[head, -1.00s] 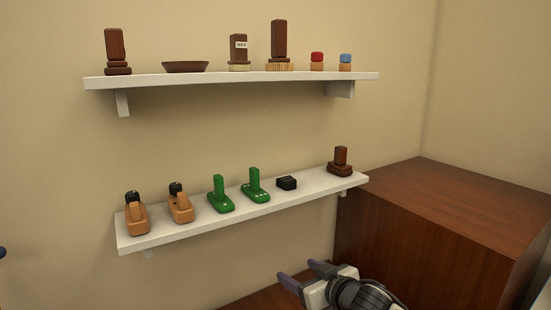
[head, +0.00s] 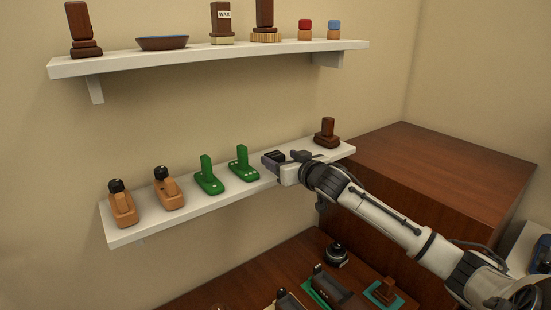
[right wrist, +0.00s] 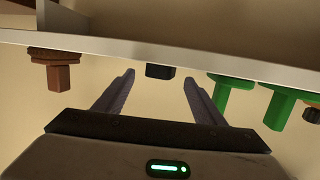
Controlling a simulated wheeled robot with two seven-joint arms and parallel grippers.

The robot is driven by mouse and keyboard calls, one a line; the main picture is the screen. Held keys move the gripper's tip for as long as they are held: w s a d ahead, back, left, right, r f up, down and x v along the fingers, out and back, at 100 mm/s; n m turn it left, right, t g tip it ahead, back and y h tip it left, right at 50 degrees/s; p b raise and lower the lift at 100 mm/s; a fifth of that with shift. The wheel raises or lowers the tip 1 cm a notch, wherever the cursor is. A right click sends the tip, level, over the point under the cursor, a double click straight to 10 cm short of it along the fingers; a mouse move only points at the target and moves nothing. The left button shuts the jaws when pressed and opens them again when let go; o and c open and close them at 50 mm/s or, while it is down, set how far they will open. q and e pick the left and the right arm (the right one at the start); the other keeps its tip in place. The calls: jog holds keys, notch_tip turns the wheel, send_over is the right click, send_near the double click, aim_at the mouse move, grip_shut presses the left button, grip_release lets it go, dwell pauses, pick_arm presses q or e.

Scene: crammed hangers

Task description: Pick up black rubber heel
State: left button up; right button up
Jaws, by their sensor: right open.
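The black rubber heel, a small dark block (head: 275,156), sits on the lower white shelf (head: 190,219) between a green tool and a dark brown brush. My right gripper (head: 284,158) reaches in from the right at shelf height and partly covers it. In the right wrist view the heel (right wrist: 160,71) shows upside down, centred between the open fingertips (right wrist: 159,77) and seemingly just past them. The fingers are not closed on it. My left gripper is not in view.
Green tools (head: 241,164) stand left of the heel, the brown brush (head: 326,133) right. Wooden planes (head: 122,205) are farther left. The upper shelf (head: 110,65) holds brushes, a bowl and jars. A brown cabinet (head: 440,165) stands at right; a cluttered wooden surface (head: 260,270) lies below.

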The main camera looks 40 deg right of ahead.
aim_at(277, 157)
jog(key=shift+x, duration=2.3)
jog(key=shift+a+f, duration=0.1)
jog(key=shift+a, duration=0.05)
jog(key=shift+c, duration=0.5)
jog(key=c, duration=1)
